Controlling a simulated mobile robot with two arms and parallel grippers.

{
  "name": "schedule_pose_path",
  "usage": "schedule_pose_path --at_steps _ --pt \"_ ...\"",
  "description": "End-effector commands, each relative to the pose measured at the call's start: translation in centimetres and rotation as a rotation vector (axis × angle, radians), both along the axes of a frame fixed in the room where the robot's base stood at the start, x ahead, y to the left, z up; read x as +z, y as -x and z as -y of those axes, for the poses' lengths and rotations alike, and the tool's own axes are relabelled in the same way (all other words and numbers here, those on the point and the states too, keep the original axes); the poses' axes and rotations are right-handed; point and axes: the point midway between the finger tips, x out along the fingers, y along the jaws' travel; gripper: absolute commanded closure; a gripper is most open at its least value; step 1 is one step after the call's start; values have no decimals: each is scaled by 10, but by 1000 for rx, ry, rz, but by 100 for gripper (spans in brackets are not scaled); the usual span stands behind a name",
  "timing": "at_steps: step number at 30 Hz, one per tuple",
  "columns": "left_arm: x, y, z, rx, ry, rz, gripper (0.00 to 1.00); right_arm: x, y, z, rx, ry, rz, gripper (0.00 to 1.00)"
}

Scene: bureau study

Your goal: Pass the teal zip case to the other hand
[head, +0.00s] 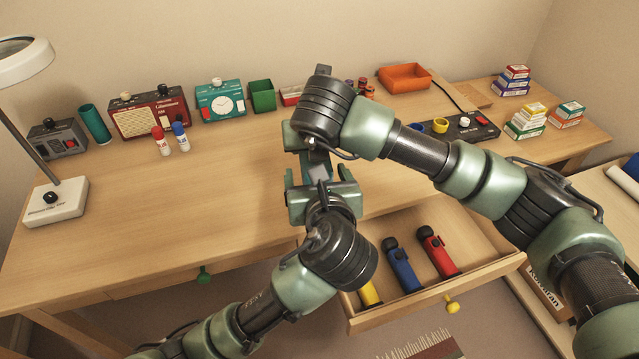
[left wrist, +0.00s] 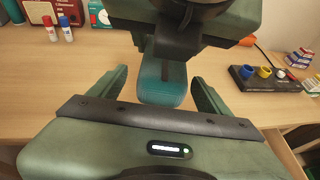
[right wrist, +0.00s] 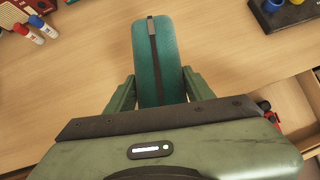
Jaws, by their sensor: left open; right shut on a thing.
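The teal zip case (right wrist: 155,60) is a rounded, elongated case with a dark zip along its middle. My right gripper (right wrist: 150,92) is shut on it and holds it above the desk. In the left wrist view the case's free end (left wrist: 163,84) points toward my left gripper (left wrist: 160,92), which is open with one finger on each side of that end; I cannot tell whether they touch. In the head view my right gripper (head: 310,143) and left gripper (head: 322,186) face each other closely, and the case is mostly hidden between them.
An open drawer (head: 480,268) below holds several flashlights, including a blue one (head: 402,264). Radios, a clock (head: 220,100) and an orange tray (head: 405,78) stand along the desk's back. A lamp (head: 55,200) stands left. The desk's left-middle is clear.

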Motion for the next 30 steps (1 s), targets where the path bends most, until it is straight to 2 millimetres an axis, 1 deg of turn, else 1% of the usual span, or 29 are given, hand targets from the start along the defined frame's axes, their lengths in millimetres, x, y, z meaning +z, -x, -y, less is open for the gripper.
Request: schedule_pose_path --at_steps 4,12,14,15,17,18,20,21,22,23,30 --pt "-3 -7 -2 -1 0 0 22 0 0 0 0 0 1 93" --pt "-3 -8 -2 -1 1 0 22 0 0 0 0 0 1 93" --pt "-3 -8 -2 -1 1 0 38 0 0 0 0 0 1 93" --pt "-3 -8 -2 -1 1 0 50 0 0 0 0 0 1 93" --pt "-3 -8 -2 -1 1 0 66 0 0 0 0 0 1 92" --pt "-3 -8 -2 0 1 0 77 0 0 0 0 0 1 93" --pt "-3 -8 -2 0 1 0 92 0 0 0 -1 1 1 93" --pt "-3 -8 -2 0 1 1 92 0 -1 1 -1 1 1 36" --pt "-3 -8 -2 0 1 1 92 0 -1 1 -1 1 1 28" --pt "-3 -8 -2 0 1 1 92 0 -1 1 -1 1 1 22" --pt "-3 -8 -2 -1 1 1 92 0 0 0 0 0 0 22"
